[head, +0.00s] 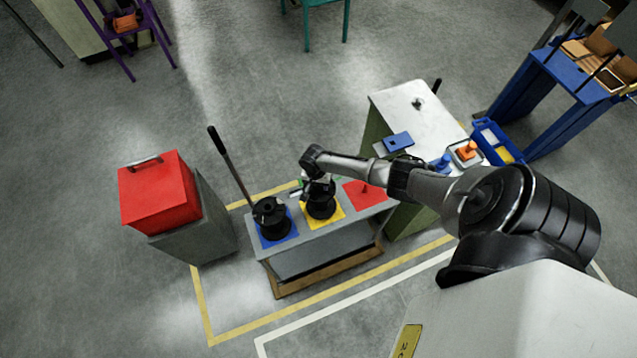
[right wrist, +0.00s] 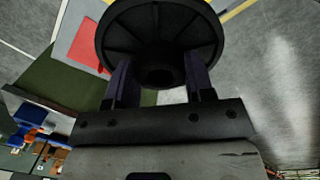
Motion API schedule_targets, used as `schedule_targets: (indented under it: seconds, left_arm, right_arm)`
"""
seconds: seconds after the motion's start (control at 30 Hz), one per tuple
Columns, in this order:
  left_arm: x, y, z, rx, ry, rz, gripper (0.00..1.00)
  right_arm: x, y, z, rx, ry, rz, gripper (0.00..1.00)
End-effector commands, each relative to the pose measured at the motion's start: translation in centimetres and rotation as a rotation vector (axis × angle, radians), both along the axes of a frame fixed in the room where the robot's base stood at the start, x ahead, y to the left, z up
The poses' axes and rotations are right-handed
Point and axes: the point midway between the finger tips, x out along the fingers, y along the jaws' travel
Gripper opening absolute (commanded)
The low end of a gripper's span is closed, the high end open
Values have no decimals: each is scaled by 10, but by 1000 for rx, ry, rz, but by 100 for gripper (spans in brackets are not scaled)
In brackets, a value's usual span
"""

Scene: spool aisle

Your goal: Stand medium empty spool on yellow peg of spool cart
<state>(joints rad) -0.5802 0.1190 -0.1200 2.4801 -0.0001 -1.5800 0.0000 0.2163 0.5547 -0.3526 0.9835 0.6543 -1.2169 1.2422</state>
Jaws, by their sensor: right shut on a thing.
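The spool cart (head: 325,245) has a blue, a yellow and a red square on its top. My right gripper (head: 318,188) is over the yellow square (head: 337,212), shut on a black spool (head: 320,208). In the right wrist view, my right gripper's fingers (right wrist: 160,78) close around the spool's core below its round flange (right wrist: 160,25). The spool looks upright over the yellow square. The yellow peg is hidden, and I cannot tell whether the spool rests on the cart. Another black spool (head: 271,222) stands on the blue square (head: 262,240). My left gripper is not in view.
The red square (head: 360,193) carries a bare peg. The cart's long handle (head: 230,165) rises at its left. A red toolbox (head: 160,195) sits on a grey stand left of the cart. A white-topped bench (head: 410,105) with small parts stands to the right.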

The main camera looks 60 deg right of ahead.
Motion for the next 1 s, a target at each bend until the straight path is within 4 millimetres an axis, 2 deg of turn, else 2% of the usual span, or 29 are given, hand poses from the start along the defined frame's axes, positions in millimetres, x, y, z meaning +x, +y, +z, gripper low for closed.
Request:
schedule_targets:
  seconds: [0.9, 0.93, 1.0]
  left_arm:
    - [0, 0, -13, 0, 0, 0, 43]
    - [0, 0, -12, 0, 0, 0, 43]
    - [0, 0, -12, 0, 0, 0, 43]
  right_arm:
    - [-3, 2, -21, 0, 0, 0, 1]
    - [-2, 2, -20, -1, 0, 0, 51]
    - [-2, 2, -20, -1, 0, 0, 58]
